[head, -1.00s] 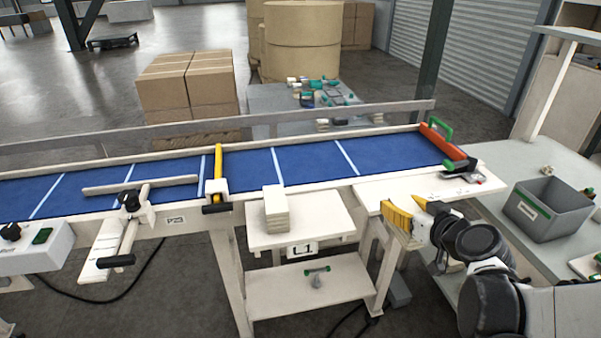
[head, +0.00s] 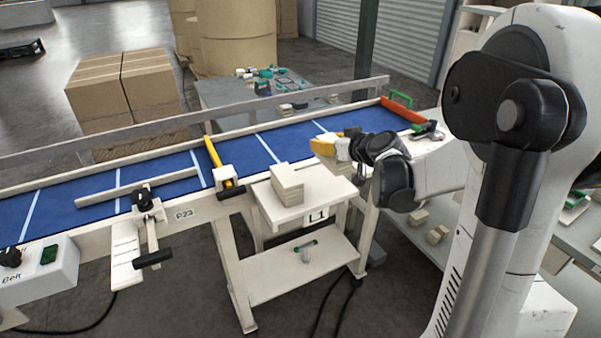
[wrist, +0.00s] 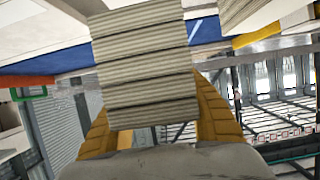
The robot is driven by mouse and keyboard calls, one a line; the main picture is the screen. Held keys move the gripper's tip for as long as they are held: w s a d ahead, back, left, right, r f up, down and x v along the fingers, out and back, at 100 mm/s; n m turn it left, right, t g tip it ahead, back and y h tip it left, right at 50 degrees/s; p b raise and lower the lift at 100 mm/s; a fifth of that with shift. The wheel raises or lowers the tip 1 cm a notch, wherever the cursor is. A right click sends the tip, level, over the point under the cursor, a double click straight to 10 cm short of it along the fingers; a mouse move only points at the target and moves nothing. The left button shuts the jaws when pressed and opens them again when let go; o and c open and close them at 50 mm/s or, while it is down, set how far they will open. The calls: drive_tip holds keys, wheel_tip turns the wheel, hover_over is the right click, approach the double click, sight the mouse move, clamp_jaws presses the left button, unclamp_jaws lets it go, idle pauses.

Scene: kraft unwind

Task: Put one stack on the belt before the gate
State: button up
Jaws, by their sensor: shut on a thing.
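My gripper (head: 324,148), with yellow fingers, is over the right part of the blue belt's near edge in the head view. In the wrist view it is shut on a stack (wrist: 145,65) of pale layered boards, which fills the space in front of the fingers. Another pale stack (head: 287,183) stands on the shelf marked L1 (head: 270,207), left of my gripper. The blue belt (head: 90,202) runs behind it. A yellow bar (head: 214,155), which looks like the gate, reaches across the belt left of that stack.
An orange stop (head: 402,110) with a green handle is at the belt's right end. A pale T-shaped guide (head: 135,187) lies over the left belt. A control box (head: 38,262) is at front left. Small pale blocks (head: 428,228) lie low at right.

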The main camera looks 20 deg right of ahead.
drive_tip(key=a+f, duration=0.1)
drive_tip(key=w+a+f+b, duration=0.1)
drive_tip(key=a, duration=0.1)
drive_tip(key=w+a+f, duration=0.1)
drive_tip(key=shift+w+a+f, duration=0.15)
drive_tip(key=shift+a, duration=0.2)
drive_tip(key=shift+f+b, duration=1.05)
drive_tip(key=shift+f, duration=0.9)
drive_tip(key=shift+f, duration=0.15)
drive_tip(key=o, duration=0.9)
